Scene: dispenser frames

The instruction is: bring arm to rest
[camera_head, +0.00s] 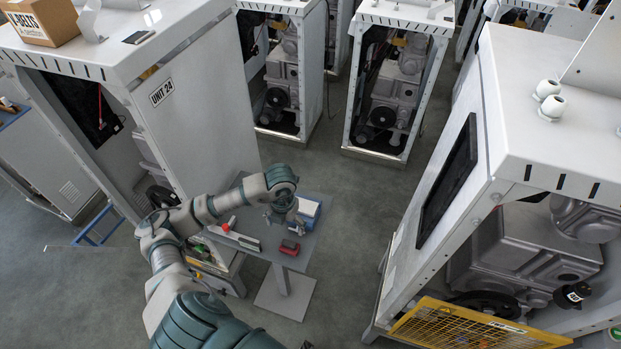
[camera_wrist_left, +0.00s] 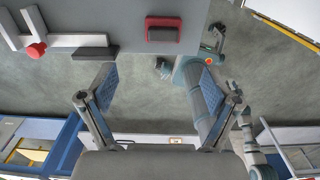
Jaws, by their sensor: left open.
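My left arm (camera_head: 200,213) comes in from the bottom left of the head view and reaches over a small grey table (camera_head: 284,291). Its gripper (camera_head: 280,216) hangs above the table, close to a blue and white box. In the left wrist view the left gripper (camera_wrist_left: 155,92) shows two fingers spread wide apart with nothing between them, only grey floor behind. My right gripper cannot be made out in the head view.
On the table are a red block (camera_head: 290,247), a blue and white box (camera_head: 309,212) and a grey bar with a red knob (camera_head: 232,233). The UNIT 24 cabinet (camera_head: 190,120) stands close left. Another cabinet (camera_head: 500,110) with a yellow grille stands right.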

